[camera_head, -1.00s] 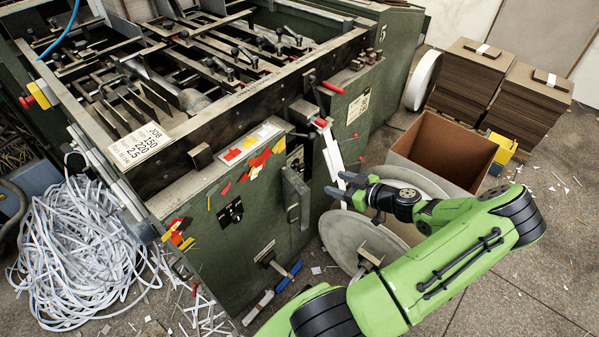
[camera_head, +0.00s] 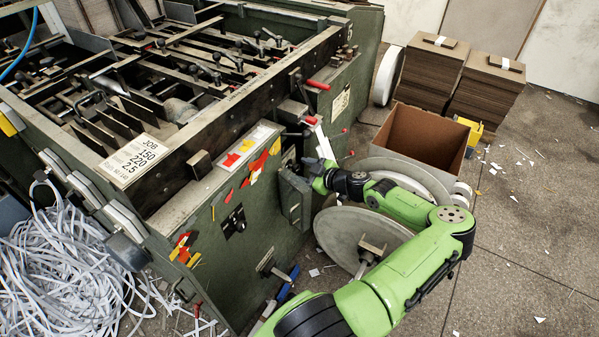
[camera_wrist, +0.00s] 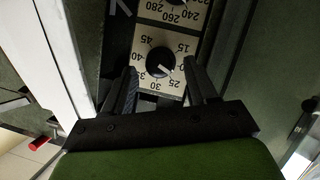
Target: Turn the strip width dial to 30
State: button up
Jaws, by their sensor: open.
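The strip width dial is a round black knob (camera_wrist: 160,61) on a pale scale plate (camera_wrist: 181,74) in the wrist view. Its numbers run from 15 to 45, with 25, 30 and 35 on the near side. The knob's white mark points toward the near right, roughly at 25; the exact reading is hard to tell. My gripper (camera_wrist: 160,68) is open, with one fingertip on each side of the knob, and contact cannot be told. In the head view my gripper (camera_head: 320,174) is at the machine's side panel, and the dial is hidden.
A second dial plate (camera_wrist: 188,14) with numbers such as 240 and 260 lies just beyond. A white strip (camera_wrist: 57,55) runs along the left. An open cardboard box (camera_head: 420,140) and a grey reel (camera_head: 350,235) stand near my arm.

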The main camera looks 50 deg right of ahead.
jog(key=shift+x, duration=0.9)
jog(key=c, duration=1.1)
jog(key=shift+o, duration=0.2)
jog(key=shift+d+m+y+b, duration=0.2)
jog(key=shift+m+y+b, duration=0.2)
jog(key=shift+m+y, duration=0.9)
jog(key=o, duration=1.1)
jog(key=shift+c, duration=0.2)
